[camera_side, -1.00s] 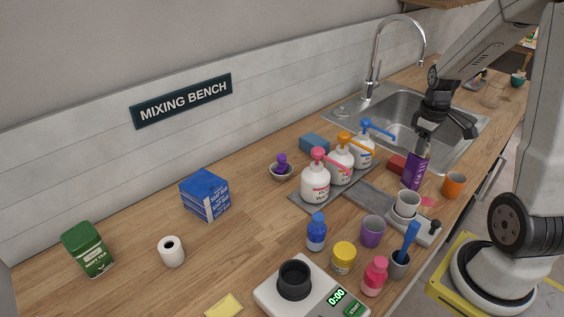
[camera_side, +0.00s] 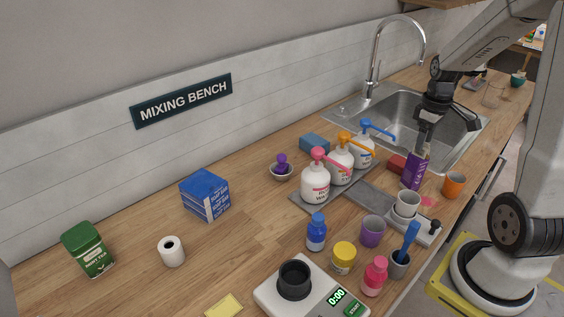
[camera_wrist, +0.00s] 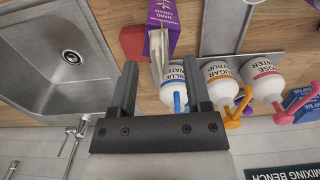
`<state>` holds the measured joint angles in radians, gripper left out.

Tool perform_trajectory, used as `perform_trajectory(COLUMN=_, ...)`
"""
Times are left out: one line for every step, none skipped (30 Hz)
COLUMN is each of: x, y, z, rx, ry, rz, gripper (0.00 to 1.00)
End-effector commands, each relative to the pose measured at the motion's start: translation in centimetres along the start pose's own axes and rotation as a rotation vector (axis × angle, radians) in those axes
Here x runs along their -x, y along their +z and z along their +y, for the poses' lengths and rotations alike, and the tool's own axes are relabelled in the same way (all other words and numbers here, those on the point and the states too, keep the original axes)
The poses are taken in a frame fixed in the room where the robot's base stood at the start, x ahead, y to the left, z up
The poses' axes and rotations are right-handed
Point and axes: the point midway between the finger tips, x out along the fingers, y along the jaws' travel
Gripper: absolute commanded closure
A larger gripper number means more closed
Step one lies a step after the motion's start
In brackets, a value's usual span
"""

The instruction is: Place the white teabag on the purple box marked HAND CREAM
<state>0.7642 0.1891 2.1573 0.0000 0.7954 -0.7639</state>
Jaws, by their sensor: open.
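The purple box (camera_side: 414,170) marked HAND CREAM stands upright on the counter by the sink's front corner. It also shows at the top of the wrist view (camera_wrist: 170,13). My gripper (camera_side: 423,143) is over the box's upper end, pointing down. In the wrist view my gripper (camera_wrist: 160,68) is open, with a finger on either side of a thin pale piece (camera_wrist: 158,52). This piece looks like the white teabag, at the box's upper end. I cannot tell whether it rests fully on the box. In the side view my fingers largely hide that spot.
Pump bottles (camera_side: 341,163) stand left of the box on a grey mat. The sink (camera_side: 400,113) lies behind my gripper. A red-brown block (camera_side: 397,163), an orange cup (camera_side: 453,185) and a white cup (camera_side: 407,203) are close by. Open counter lies farther left.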

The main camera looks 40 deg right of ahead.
Motion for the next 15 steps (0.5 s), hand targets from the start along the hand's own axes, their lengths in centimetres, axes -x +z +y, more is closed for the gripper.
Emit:
perform_trajectory(x=0.8, y=0.0, z=0.0, rx=0.0, ry=0.003, rz=0.003, gripper=0.38)
perform_trajectory(x=1.3, y=-0.1, z=0.1, rx=0.0, ry=0.004, rz=0.004, gripper=0.38)
perform_trajectory(x=1.9, y=-0.1, z=0.1, rx=0.0, ry=0.004, rz=0.004, gripper=0.38)
perform_trajectory(x=2.4, y=-0.1, z=0.1, rx=0.0, ry=0.004, rz=0.004, gripper=0.38)
perform_trajectory(x=2.9, y=-0.1, z=0.1, rx=0.0, ry=0.004, rz=0.005, gripper=0.38)
perform_trajectory(x=3.6, y=-0.1, z=0.1, rx=0.0, ry=0.003, rz=0.003, gripper=0.38)
perform_trajectory(x=4.1, y=-0.1, z=0.1, rx=0.0, ry=0.004, rz=0.004, gripper=0.38)
perform_trajectory(x=4.6, y=-0.1, z=0.1, rx=0.0, ry=0.004, rz=0.004, gripper=0.38)
perform_trajectory(x=5.3, y=-0.1, z=0.1, rx=0.0, ry=0.004, rz=0.004, gripper=0.38)
perform_trajectory(x=5.8, y=0.0, z=0.0, rx=0.0, ry=0.003, rz=0.004, gripper=0.38)
perform_trajectory(x=6.3, y=-0.1, z=0.1, rx=0.0, ry=0.004, rz=0.004, gripper=0.38)
perform_trajectory(x=6.9, y=-0.1, z=0.1, rx=0.0, ry=0.003, rz=0.003, gripper=0.38)
perform_trajectory(x=7.3, y=-0.1, z=0.1, rx=0.0, ry=0.003, rz=0.003, gripper=0.38)
perform_trajectory(x=7.7, y=0.0, z=0.0, rx=0.0, ry=0.003, rz=0.003, gripper=0.38)
perform_trajectory(x=8.2, y=0.0, z=0.0, rx=0.0, ry=0.003, rz=0.003, gripper=0.38)
